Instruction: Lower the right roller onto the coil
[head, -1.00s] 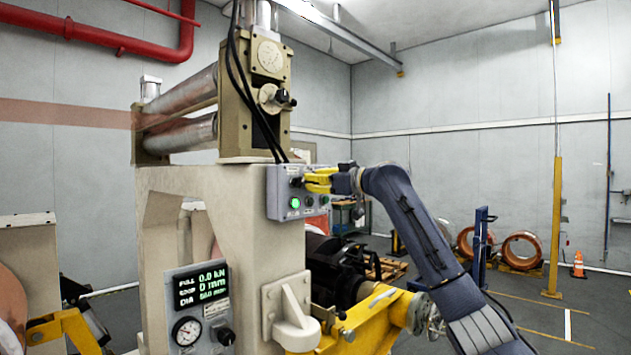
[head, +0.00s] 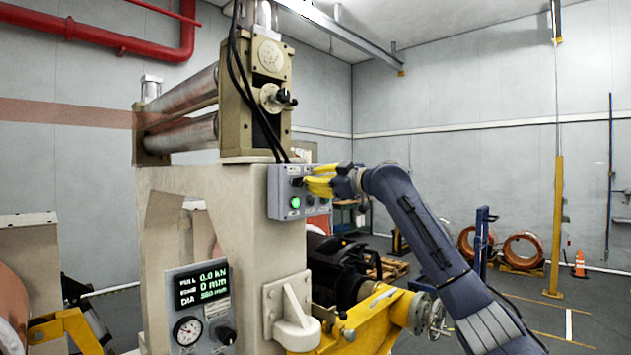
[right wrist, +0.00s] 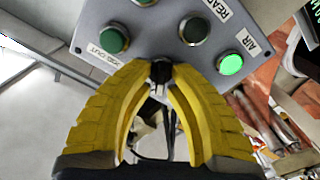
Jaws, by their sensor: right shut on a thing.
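The grey control box (head: 292,190) is on the side of the cream machine frame. My right gripper (right wrist: 160,72) is shut on a small black knob (right wrist: 160,70) at the box's edge; in the head view the gripper (head: 308,184) meets the box's face. A yellow arm (head: 375,325) extends from the frame at lower right, with a black assembly (head: 335,265) behind it. I cannot clearly make out the right roller or its coil. My left gripper is not in view.
Two steel rollers (head: 185,133) with copper foil are on top of the frame. A display panel (head: 202,288) reads 0.0 kN and 0 mm. Copper coils (head: 522,250) and an orange cone (head: 579,264) stand far right. Open floor lies at right.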

